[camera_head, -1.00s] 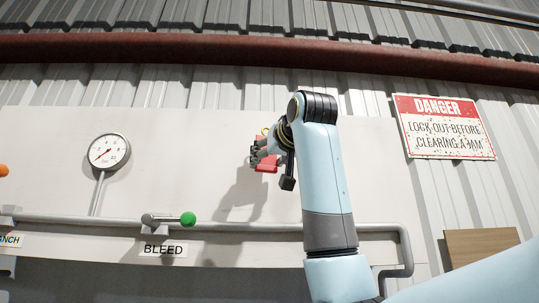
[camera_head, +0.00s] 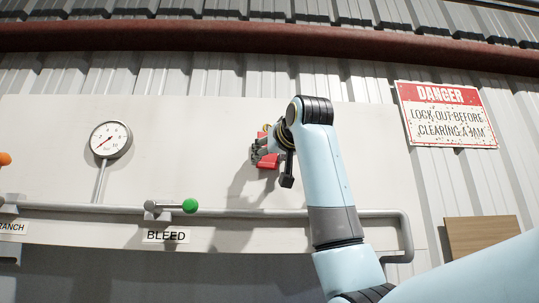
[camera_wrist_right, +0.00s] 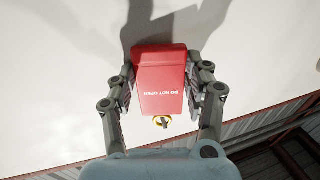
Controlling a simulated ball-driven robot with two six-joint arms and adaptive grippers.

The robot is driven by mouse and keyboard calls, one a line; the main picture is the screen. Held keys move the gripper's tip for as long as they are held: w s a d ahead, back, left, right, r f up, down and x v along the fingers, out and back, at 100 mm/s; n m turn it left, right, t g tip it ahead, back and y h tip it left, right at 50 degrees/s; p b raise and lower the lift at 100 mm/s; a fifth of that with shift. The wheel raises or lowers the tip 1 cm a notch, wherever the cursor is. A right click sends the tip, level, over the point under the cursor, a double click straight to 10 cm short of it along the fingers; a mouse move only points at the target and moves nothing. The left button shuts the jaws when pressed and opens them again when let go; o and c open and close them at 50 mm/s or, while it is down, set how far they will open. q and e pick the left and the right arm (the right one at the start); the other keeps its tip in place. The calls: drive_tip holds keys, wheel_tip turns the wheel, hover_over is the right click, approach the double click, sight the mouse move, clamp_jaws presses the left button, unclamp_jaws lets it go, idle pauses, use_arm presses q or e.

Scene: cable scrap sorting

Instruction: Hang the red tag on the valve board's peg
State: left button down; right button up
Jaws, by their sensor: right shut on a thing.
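The red tag (camera_head: 267,161) is a flat red piece held in front of the white valve board (camera_head: 335,180). My right gripper (camera_head: 262,153) is shut on the tag, its fingers on both sides. In the right wrist view the tag (camera_wrist_right: 162,82) fills the space between the fingers, with its white lettering "DO NOT OPEN" upside down. My left gripper is out of view.
A pressure gauge (camera_head: 111,140) and a green-knobbed BLEED lever (camera_head: 190,206) are on the board, left of the gripper. A grey pipe (camera_head: 240,212) runs below. A danger sign (camera_head: 446,115) hangs at right. The board around the tag is clear.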

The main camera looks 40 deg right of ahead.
idle(0.3)
drive_tip(key=o, duration=1.2)
